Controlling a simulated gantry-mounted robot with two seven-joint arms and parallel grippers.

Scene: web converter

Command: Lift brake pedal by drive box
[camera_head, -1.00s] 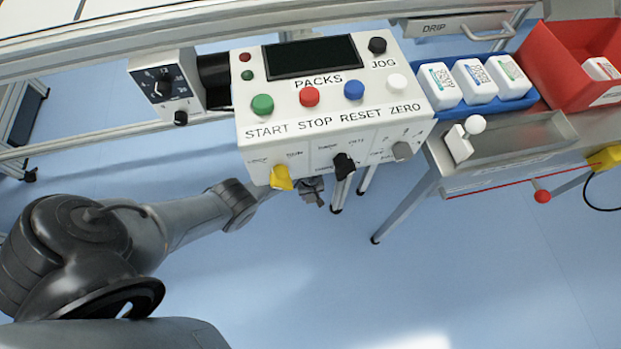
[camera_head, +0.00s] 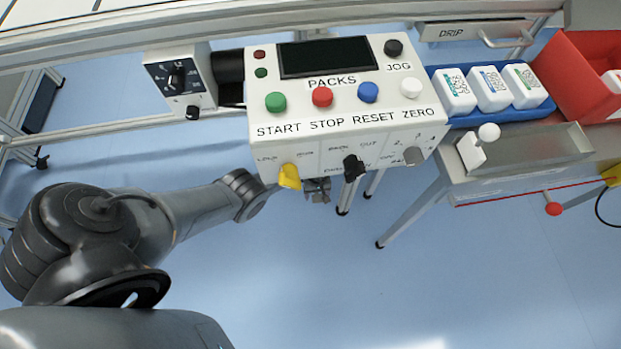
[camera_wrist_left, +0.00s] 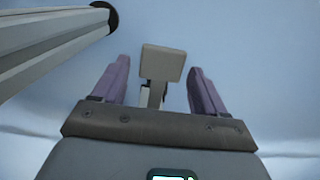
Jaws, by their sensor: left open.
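In the left wrist view, a beige square pad on a narrow stem (camera_wrist_left: 163,63), which looks like the brake pedal, shows between my two finger tips. My left gripper (camera_wrist_left: 160,68) is open, with a gap on each side of the pad; I cannot tell how deep the pad sits between the fingers. In the head view my left gripper (camera_head: 317,190) is small and partly hidden under the front edge of the control console. The pedal cannot be made out there. A small grey box with a dial (camera_head: 176,78), perhaps the drive box, is at upper left. My right gripper is not in view.
The control console (camera_head: 340,128) with coloured buttons and a yellow switch (camera_head: 289,176) overhangs my left gripper. Metal legs stand close by; a rail (camera_wrist_left: 50,48) crosses the wrist view's upper left. A steel bench (camera_head: 525,172) is at right. Open blue floor lies in front.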

